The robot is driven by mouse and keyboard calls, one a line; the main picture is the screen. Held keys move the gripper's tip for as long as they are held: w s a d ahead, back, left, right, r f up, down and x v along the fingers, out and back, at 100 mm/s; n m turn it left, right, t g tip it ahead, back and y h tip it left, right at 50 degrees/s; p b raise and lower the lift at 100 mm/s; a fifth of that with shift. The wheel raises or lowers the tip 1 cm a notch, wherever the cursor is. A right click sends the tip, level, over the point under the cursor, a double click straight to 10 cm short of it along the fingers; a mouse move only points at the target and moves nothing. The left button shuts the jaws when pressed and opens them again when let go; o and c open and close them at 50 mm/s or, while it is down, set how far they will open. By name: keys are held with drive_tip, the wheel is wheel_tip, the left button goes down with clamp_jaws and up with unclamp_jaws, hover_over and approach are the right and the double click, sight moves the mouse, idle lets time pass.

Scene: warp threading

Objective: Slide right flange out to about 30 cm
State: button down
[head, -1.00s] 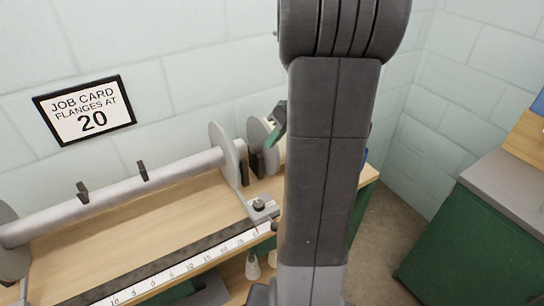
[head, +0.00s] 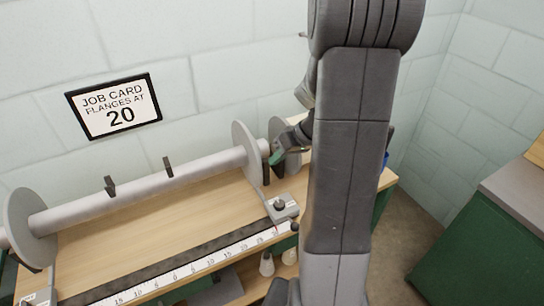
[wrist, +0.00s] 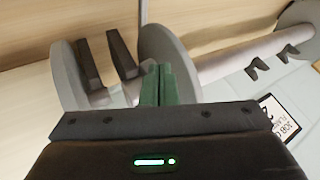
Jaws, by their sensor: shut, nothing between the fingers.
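The right flange (head: 248,152) is a grey disc at the right end of the beam's grey barrel (head: 140,187). It also shows upright in the wrist view (wrist: 172,55). My gripper (head: 277,158) has green fingers, shut and empty. In the wrist view its fingertips (wrist: 157,82) overlap the flange's lower edge, on the side away from the barrel. I cannot tell whether they touch it. A white ruler (head: 200,265) runs along the bench front, and a grey block with a dark knob (head: 280,206) sits at its right end, below the flange.
Another grey disc (wrist: 70,80) and two dark posts (wrist: 105,58) stand beyond the flange. The left flange (head: 30,225) is at the barrel's far end. A wall card (head: 115,105) reads "flanges at 20". My arm hides part of the bench's right end.

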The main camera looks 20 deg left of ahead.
drive_tip(key=shift+s+a, duration=0.55)
drive_tip(key=shift+s, duration=0.2)
drive_tip(key=shift+s+a+b, duration=0.5)
drive_tip(key=shift+s+b, duration=0.1)
drive_tip(key=shift+b, duration=0.15)
